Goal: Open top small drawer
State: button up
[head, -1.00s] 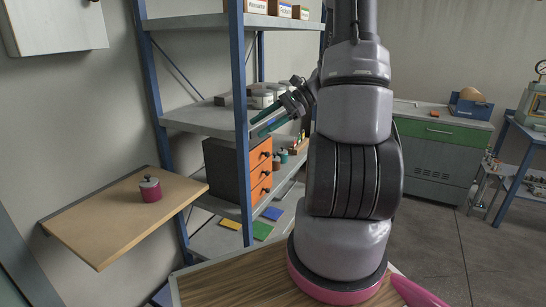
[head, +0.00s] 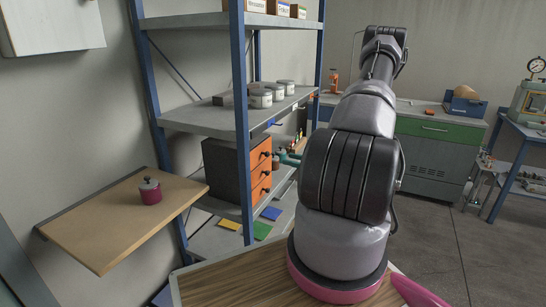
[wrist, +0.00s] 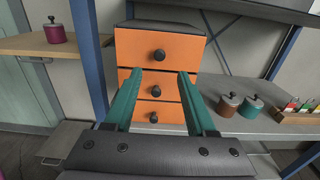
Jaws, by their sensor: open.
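A small dark drawer box (head: 228,172) with three orange drawers stands on the middle shelf of the rack. The top drawer (head: 261,153) looks shut. In the wrist view the top drawer (wrist: 185,46) faces me, and its round black knob (wrist: 159,54) shows clearly. The middle drawer (wrist: 172,78) and bottom drawer (wrist: 168,112) sit below it. My gripper (wrist: 160,72) is open and empty, its teal fingers pointing at the box. Its fingertips appear just below the top knob, one to each side of it. In the head view my gripper (head: 283,156) is close to the drawer fronts, partly hidden by my arm.
A blue rack post (head: 240,130) stands left of the drawers. A shelf with canisters (head: 262,97) is above. A wooden wall shelf (head: 110,225) holds a pink pot.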

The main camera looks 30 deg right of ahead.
jog(key=x, duration=0.8)
jog(key=shift+a, duration=0.1)
grip_shut()
dwell(1.2)
